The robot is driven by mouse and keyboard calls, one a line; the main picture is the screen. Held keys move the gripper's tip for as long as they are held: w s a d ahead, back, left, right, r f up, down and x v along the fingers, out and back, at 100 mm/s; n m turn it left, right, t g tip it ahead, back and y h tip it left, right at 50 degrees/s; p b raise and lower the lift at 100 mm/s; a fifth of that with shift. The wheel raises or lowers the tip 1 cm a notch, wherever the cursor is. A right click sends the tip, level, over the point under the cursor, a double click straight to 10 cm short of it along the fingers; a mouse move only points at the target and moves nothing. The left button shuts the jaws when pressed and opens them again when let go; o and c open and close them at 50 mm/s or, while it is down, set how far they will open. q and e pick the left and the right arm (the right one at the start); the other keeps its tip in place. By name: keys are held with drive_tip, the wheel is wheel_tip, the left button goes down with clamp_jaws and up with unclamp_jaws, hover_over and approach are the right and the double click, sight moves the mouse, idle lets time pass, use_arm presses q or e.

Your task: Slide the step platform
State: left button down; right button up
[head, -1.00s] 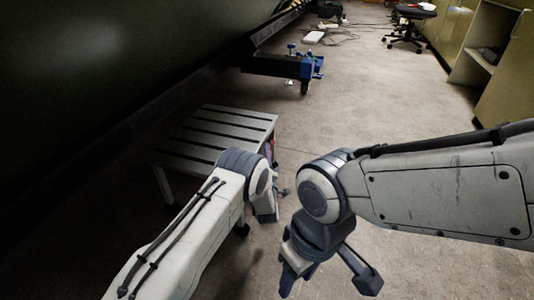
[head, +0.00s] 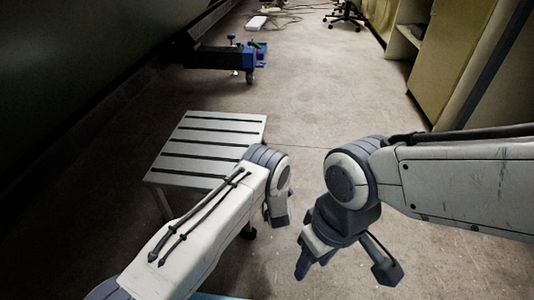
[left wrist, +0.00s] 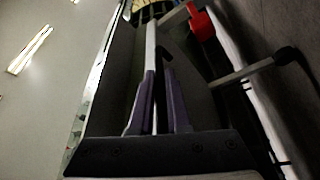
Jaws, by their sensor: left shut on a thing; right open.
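The step platform (head: 192,160) has a pale grey slatted top on legs and stands on the floor left of centre in the head view. My left arm covers its near right corner. My left gripper (head: 276,208) is at the platform's right side, its fingertips hidden there. In the left wrist view, its two purple fingers (left wrist: 158,88) are shut on a thin pale bar (left wrist: 151,45), which looks like part of the platform's frame. My right gripper (head: 346,264) is open and empty over the floor, to the right and apart from the platform.
A dark curved body fills the left side, with a dark beam along it. A blue and black wheeled stand (head: 226,60) is beyond the platform. Cabinets (head: 452,65) line the right, with a chair (head: 346,14) at the back. The middle floor is clear.

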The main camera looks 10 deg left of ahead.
use_arm(q)
drive_tip(key=shift+w+d+r, duration=0.1)
drive_tip(key=shift+d+r, duration=0.1)
drive_tip(key=shift+d, duration=0.45)
drive_tip(key=shift+w+d+r, duration=0.1)
drive_tip(key=shift+d+r, duration=0.1)
drive_tip(key=shift+d, duration=0.4)
drive_tip(key=c, duration=0.9)
unclamp_jaws()
drive_tip(key=shift+f, duration=0.15)
drive_tip(key=p+v, duration=0.5)
drive_tip(key=v, duration=0.5)
drive_tip(key=shift+s+d+f, duration=0.1)
drive_tip(key=shift+s+f, duration=0.05)
drive_tip(key=shift+s, duration=0.05)
